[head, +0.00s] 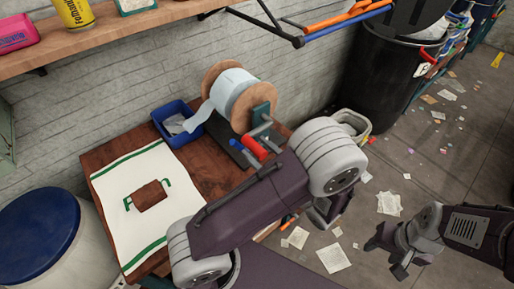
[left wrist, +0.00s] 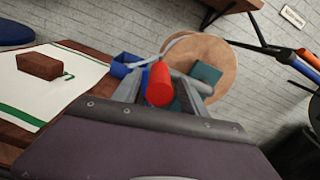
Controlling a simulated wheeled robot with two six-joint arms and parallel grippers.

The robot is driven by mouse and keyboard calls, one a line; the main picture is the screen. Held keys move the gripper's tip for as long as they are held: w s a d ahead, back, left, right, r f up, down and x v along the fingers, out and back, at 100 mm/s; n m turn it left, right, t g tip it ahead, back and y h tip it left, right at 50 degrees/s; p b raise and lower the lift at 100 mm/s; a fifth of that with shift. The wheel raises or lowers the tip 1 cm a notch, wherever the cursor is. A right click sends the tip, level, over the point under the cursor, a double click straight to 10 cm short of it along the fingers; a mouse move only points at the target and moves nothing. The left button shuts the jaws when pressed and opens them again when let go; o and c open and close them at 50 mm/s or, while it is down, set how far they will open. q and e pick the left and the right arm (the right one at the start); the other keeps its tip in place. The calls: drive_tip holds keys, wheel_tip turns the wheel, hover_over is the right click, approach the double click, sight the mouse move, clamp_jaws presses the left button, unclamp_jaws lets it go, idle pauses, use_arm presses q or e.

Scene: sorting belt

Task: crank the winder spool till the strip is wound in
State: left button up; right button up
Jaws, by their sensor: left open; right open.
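The winder spool (head: 211,72) has round wooden flanges and a pale strip (head: 232,84) around it. A loose length of strip hangs down its left side toward the blue bin. The red crank handle (head: 254,148) sits in front of the spool on a grey arm. My left gripper (head: 262,153) is at the handle, partly hidden behind my own arm in the head view. In the left wrist view its fingers (left wrist: 160,92) are spread with the red handle (left wrist: 160,82) between them; contact cannot be told. My right gripper (head: 390,254) is open and empty above the floor at lower right.
The blue bin (head: 181,138) stands on the wooden table (head: 207,170) left of the spool, with pale material inside. A brown block (head: 150,196) lies on a white-green cloth (head: 112,192). A shelf (head: 100,43) and orange-blue hooks (head: 335,22) hang above. A black bin (head: 375,85) stands right.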

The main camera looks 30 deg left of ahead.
use_arm(q)
drive_tip(key=shift+a, duration=0.35)
clamp_jaws()
idle(1.2)
